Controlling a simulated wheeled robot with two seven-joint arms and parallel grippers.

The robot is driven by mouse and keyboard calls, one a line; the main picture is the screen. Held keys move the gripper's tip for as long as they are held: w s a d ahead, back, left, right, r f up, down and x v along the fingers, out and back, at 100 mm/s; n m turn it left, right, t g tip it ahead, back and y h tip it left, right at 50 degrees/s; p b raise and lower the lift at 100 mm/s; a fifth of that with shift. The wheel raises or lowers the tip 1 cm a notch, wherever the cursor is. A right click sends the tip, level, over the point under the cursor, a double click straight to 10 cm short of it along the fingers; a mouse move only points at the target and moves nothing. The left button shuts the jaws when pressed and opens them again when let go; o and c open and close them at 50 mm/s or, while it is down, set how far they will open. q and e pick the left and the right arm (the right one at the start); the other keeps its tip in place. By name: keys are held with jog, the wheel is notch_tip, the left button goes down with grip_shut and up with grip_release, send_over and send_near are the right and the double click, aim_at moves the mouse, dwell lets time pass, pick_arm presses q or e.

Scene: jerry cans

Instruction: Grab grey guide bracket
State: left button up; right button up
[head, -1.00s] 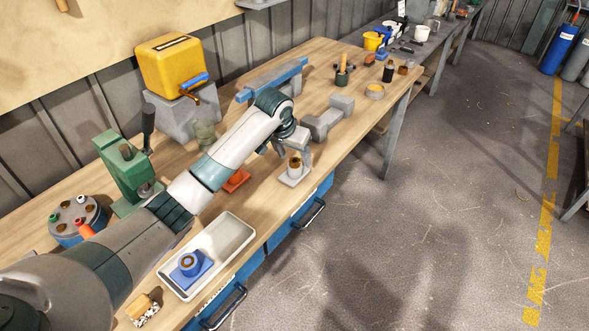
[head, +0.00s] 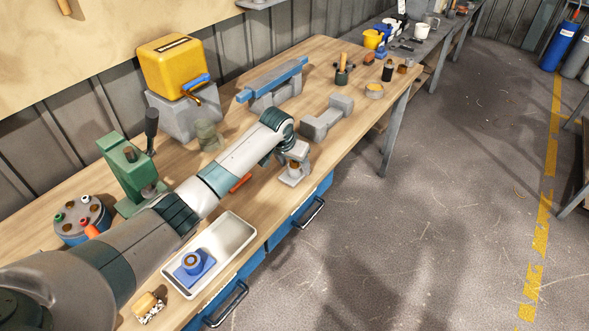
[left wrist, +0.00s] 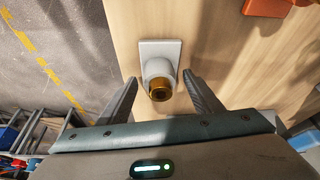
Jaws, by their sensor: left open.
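The grey guide bracket (left wrist: 159,50) stands on the wooden bench near its front edge. It has a flat square plate and a round collar with a brass-coloured bushing (left wrist: 160,90). In the head view the bracket's plate (head: 292,179) shows below my left gripper (head: 297,160), which partly hides the rest. In the left wrist view my left gripper (left wrist: 160,95) is open, with one finger on each side of the collar end. Whether the fingers touch it cannot be told. My right gripper is not in view.
A white tray (head: 238,232) holds a blue bracket (head: 193,265). An orange part (left wrist: 267,7) lies close to the grey bracket. A grey dumbbell-shaped block (head: 327,118) stands further along the bench. A green press (head: 128,170) stands behind my arm.

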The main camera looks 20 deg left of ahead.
pick_arm(q)
jog(key=shift+w+f, duration=0.3)
jog(key=shift+f, duration=0.35)
jog(key=c, duration=1.1)
jog(key=shift+o, duration=0.2)
jog(key=shift+r, duration=0.1)
jog(key=shift+d+r, duration=0.1)
jog(key=shift+r, duration=0.35)
jog(key=r+b, duration=0.2)
jog(key=r, duration=0.1)
jog(key=shift+d+r, duration=0.1)
jog(key=shift+d, duration=0.25)
jog(key=s+d+r+b, duration=0.2)
jog(key=d+r, duration=0.4)
jog(key=d, duration=0.4)
jog(key=shift+d+r+b, duration=0.4)
jog(key=shift+b, duration=0.5)
